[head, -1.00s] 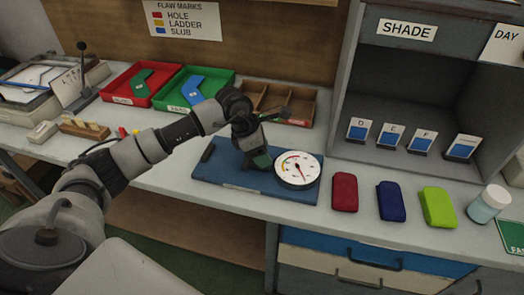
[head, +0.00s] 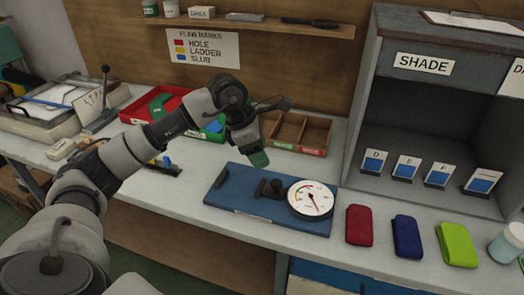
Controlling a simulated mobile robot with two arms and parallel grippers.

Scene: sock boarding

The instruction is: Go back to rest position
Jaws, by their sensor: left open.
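My left arm comes in from the lower left, and its left gripper (head: 270,132) hangs in the air above the back edge of a blue board (head: 235,198). Its fingers are spread, with a dark green tip on the lower one, and I see nothing held between them. A round white dial gauge (head: 310,199) sits on the right part of the board, with a dark fitting (head: 271,188) beside it. My right gripper is out of view.
Behind are a red tray (head: 143,112), a partly hidden green tray and a wooden divided tray (head: 315,135). A red block (head: 359,225), blue block (head: 407,237) and lime block (head: 457,244) lie right of the board. The grey shade cabinet (head: 365,110) stands at the right.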

